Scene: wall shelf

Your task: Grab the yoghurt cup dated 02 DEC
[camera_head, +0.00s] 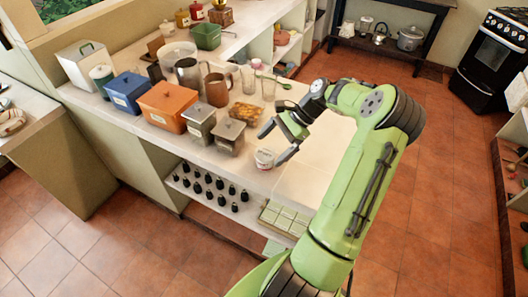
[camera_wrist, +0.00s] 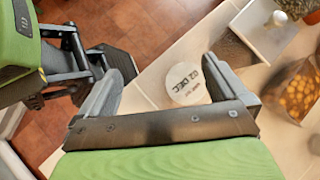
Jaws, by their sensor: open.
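A small white yoghurt cup (camera_head: 265,158) stands upright near the front edge of the counter. In the wrist view its round white lid (camera_wrist: 187,83) carries dark print that reads 02 DEC, with smaller blurred red print beside it. My gripper (camera_head: 276,144) is open and empty, close to the cup on its upper right side in the head view. In the wrist view the cup shows in the gap between the fingers of my gripper (camera_wrist: 166,68), nearer the right finger.
A grey lidded canister (camera_head: 229,136) stands left of the cup, and a jar of orange-yellow pieces (camera_head: 246,113) lies behind it. Glasses, a brown jug (camera_head: 216,88) and an orange box (camera_head: 176,105) stand farther back. The counter right of the cup is bare.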

